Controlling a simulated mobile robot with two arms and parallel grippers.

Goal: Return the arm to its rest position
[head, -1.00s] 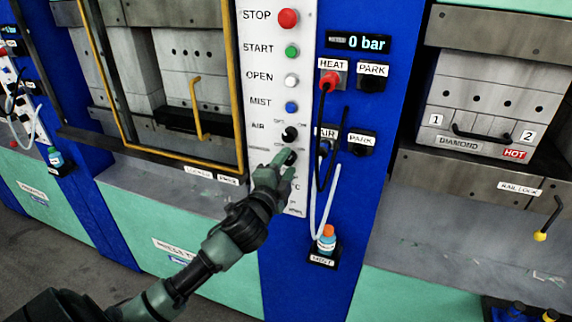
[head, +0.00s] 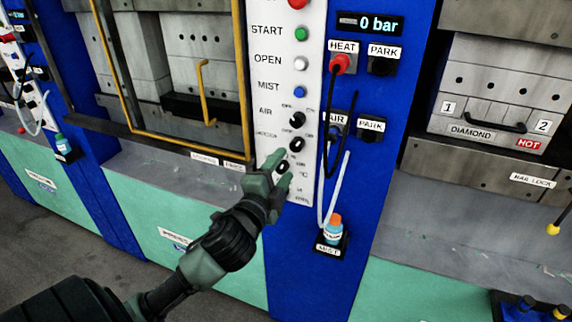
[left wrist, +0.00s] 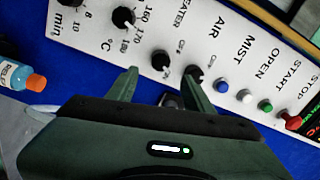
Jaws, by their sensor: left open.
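My left gripper (head: 281,168) is in front of the white control panel (head: 286,90), low on it. Its fingers are apart with nothing seen held between them. In the left wrist view the gripper (left wrist: 161,78) also shows open, its fingertips to either side of a black heater knob (left wrist: 160,60). The black air knob (left wrist: 193,76) is close to one fingertip. Whether the fingers touch the panel cannot be told. My left arm reaches up from the lower left. My right gripper is not in view.
A blue column (head: 370,200) carries hoses, a heat plug (head: 343,62) and a mist bottle (head: 334,228). A yellow-framed press door (head: 180,140) is left of the panel; a press with a diamond mould (head: 490,115) is at the right. Open floor shows at lower left.

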